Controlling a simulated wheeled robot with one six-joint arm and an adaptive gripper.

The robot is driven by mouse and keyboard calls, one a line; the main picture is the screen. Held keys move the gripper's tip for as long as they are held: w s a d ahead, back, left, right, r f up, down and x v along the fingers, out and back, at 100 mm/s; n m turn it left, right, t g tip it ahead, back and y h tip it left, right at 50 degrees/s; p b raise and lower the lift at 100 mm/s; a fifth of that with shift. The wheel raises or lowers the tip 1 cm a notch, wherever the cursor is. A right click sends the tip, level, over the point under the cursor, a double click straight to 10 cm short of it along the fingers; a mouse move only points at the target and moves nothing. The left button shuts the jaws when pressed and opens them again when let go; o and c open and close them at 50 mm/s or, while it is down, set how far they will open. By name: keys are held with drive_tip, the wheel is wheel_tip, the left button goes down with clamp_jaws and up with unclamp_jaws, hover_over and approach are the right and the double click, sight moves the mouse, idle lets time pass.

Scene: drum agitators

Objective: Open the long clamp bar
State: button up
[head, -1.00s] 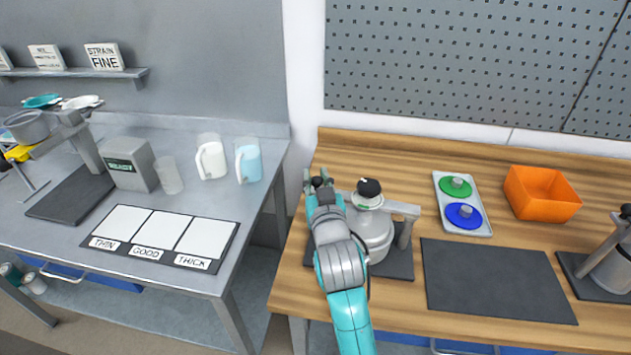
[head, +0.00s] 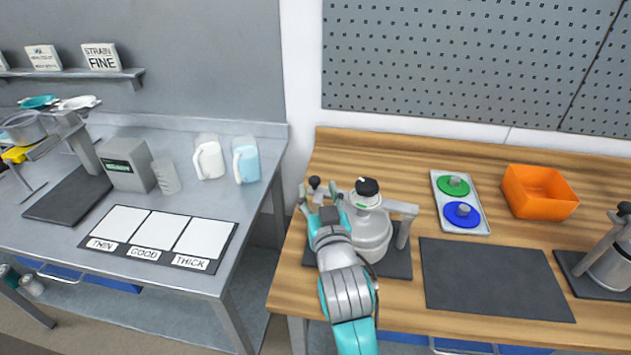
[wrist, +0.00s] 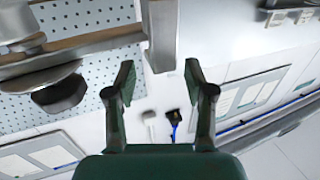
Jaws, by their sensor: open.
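The drum agitator is a pale grey pot (head: 371,236) on a dark mat, with a black knob (head: 367,187) on top. The grey long clamp bar (head: 397,207) runs across its top towards a post on the right. A small black ball (head: 314,182) shows at the left end. My gripper (head: 322,198) is open at the pot's left side, just in front of the ball. In the wrist view my gripper (wrist: 158,75) has its fingers spread with nothing between them. A grey bar (wrist: 90,45) and upright piece (wrist: 160,35) lie beyond the fingers. My arm hides part of the pot.
A tray with green and blue discs (head: 440,206), an orange bin (head: 540,193) and a bare dark mat (head: 495,280) lie to the right. Another agitator (head: 612,268) stands at the far right. A separate metal table (head: 60,235) is on the left.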

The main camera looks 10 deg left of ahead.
drive_tip(key=v, duration=0.7)
drive_tip(key=shift+d, duration=0.1)
